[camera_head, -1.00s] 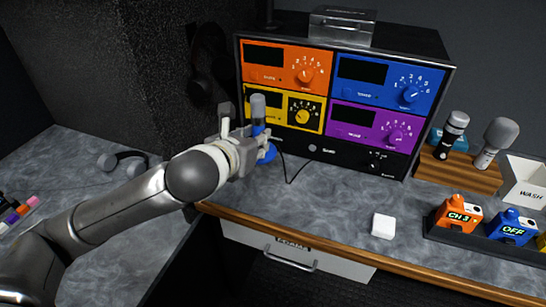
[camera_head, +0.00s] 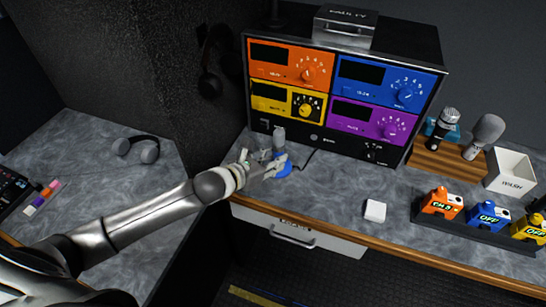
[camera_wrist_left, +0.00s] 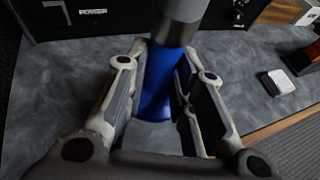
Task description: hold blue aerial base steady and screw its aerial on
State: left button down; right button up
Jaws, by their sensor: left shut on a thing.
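The blue aerial base (camera_head: 285,168) stands upright on the grey worktop in front of the equipment rack, with a grey cylindrical upper part (camera_head: 279,137). My left gripper (camera_head: 270,162) is shut on the base's post from the left. In the left wrist view the blue post (camera_wrist_left: 158,85) stands between the two fingers, with the grey part (camera_wrist_left: 180,15) above it. The fingers hide part of the post. I cannot make out a separate loose aerial. My right gripper is not in view.
The rack (camera_head: 320,139) with orange, blue, yellow and purple panels stands just behind the base. A white block (camera_head: 375,211), a dark tray (camera_head: 470,231) of coloured packs, microphones on a wooden stand (camera_head: 440,158) and a WASH bin (camera_head: 512,184) lie right. The worktop's front middle is clear.

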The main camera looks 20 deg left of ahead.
pick_arm(q)
notch_tip(320, 180, down, 4)
jog(key=b, duration=0.3)
jog(key=shift+f+b, duration=0.5)
jog(key=shift+b, duration=0.1)
jog(key=shift+f, duration=0.1)
jog(key=shift+f+b, duration=0.5)
jog(key=shift+f, duration=0.05)
jog(key=c, duration=1.1)
grip_release()
jog(key=shift+c, duration=0.2)
jog(key=shift+f, duration=0.2)
jog(key=v, duration=1.2)
jog(key=shift+r, duration=0.2)
